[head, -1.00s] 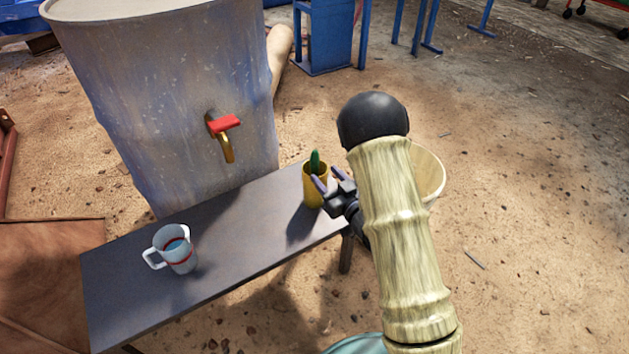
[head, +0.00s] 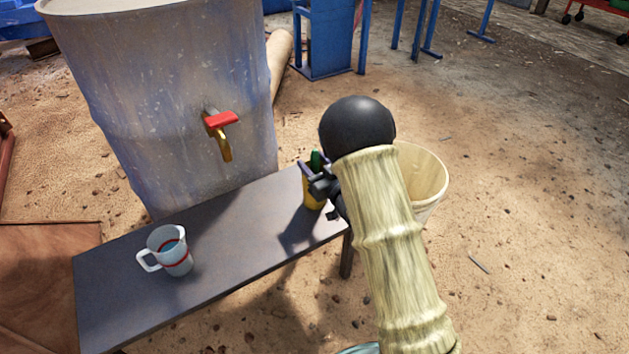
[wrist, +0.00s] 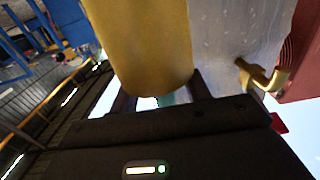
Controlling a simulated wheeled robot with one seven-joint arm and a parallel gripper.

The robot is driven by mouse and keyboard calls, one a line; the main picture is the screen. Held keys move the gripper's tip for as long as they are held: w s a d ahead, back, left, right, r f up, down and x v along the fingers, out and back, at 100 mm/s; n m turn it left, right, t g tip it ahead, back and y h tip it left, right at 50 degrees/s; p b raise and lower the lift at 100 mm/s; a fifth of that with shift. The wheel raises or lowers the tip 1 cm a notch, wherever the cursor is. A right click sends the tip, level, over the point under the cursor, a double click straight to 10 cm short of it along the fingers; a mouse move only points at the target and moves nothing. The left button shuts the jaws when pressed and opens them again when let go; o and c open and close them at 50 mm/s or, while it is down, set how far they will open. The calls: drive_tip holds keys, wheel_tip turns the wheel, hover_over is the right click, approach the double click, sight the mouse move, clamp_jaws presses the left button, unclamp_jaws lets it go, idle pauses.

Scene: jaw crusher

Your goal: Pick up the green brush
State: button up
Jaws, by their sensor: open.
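The green brush (head: 316,159) stands in a yellow cup (head: 313,199) at the right end of the dark bench. Only its upper tip shows above the rim in the head view. My gripper (head: 313,170) is open at the cup's rim, and its fingers are close around the brush. In the wrist view the yellow cup (wrist: 140,45) fills the top middle. A small teal-green piece of the brush (wrist: 168,98) shows between my two dark fingers. I cannot tell whether the fingers touch it.
A white mug (head: 168,250) with a red band stands on the left of the bench (head: 225,235). Behind the bench is a large grey barrel (head: 165,100) with a red-handled tap (head: 221,130). A cream bucket (head: 427,178) stands on the ground behind my arm.

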idle(0.4)
clamp_jaws()
drive_tip(key=shift+r, duration=0.15)
wheel_tip(320, 180, up, 18)
drive_tip(key=p, duration=0.8)
